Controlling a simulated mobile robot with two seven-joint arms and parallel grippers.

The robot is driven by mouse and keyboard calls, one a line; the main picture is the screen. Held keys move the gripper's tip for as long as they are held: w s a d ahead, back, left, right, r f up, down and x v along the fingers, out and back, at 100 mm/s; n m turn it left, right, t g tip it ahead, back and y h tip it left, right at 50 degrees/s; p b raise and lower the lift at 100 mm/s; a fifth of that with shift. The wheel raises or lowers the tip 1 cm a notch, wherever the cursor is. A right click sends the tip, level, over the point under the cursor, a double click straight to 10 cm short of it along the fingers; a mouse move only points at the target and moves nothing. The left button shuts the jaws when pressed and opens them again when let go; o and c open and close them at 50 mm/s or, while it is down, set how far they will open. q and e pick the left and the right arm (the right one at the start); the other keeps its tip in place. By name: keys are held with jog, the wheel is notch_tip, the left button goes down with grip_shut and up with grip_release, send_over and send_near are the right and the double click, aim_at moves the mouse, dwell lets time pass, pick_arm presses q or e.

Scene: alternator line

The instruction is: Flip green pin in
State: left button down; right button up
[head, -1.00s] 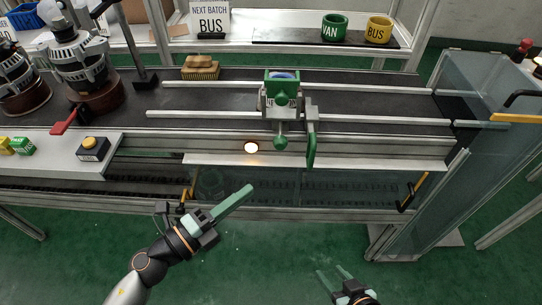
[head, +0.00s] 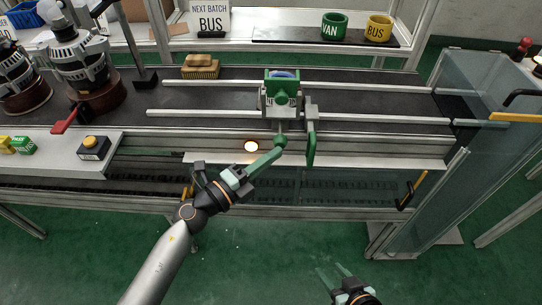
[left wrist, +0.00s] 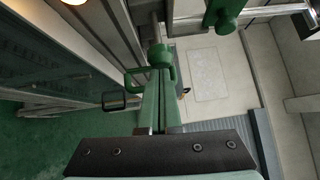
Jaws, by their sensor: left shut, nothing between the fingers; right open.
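A green and grey fixture (head: 283,92) stands on the rails of the conveyor. A green round-ended pin (head: 281,141) sticks out from its front, and a longer green lever (head: 310,145) hangs to the right of it. In the left wrist view the pin's round head (left wrist: 160,54) is just beyond my fingertips, and the lever (left wrist: 222,14) is at the top right. My left gripper (head: 276,153) is shut and empty, its tips at the pin's head; whether they touch it I cannot tell. My right gripper (head: 336,276) is open and empty, low in front of the line.
A lit round lamp (head: 251,146) is on the conveyor front, left of the pin. A wooden-handled brush (head: 200,68) lies on the belt. A clear-panelled guard (head: 450,130) stands on the right.

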aim_at(280, 126)
pick_arm(q)
jog(key=shift+w, duration=0.2)
jog(key=w, duration=0.3)
jog(key=shift+a+r, duration=0.1)
